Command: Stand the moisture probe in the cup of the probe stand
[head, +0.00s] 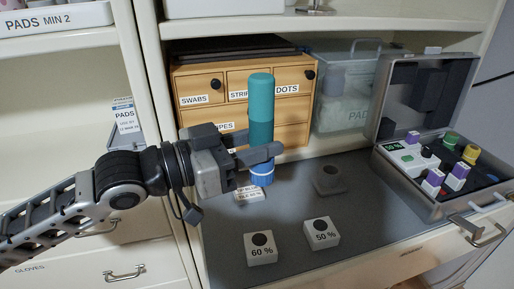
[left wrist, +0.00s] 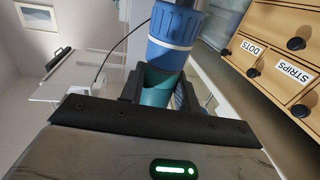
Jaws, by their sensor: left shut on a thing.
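The moisture probe (head: 261,95) is a tall cylinder, teal above and blue at its lower end. It stands upright in my left gripper (head: 262,147), which is shut on its middle. In the left wrist view the probe (left wrist: 168,55) shows its blue end with a white ring and its teal body between the fingers (left wrist: 158,92). A dark grey block with a round recess (head: 330,180), which looks like the probe stand, sits on the grey worktop to the right of the probe. I cannot tell whether the probe's lower end touches the worktop. My right gripper is not in view.
White blocks marked 60 % (head: 261,250) and 50 % (head: 321,234) stand in front. An open grey case (head: 440,200) is at right.

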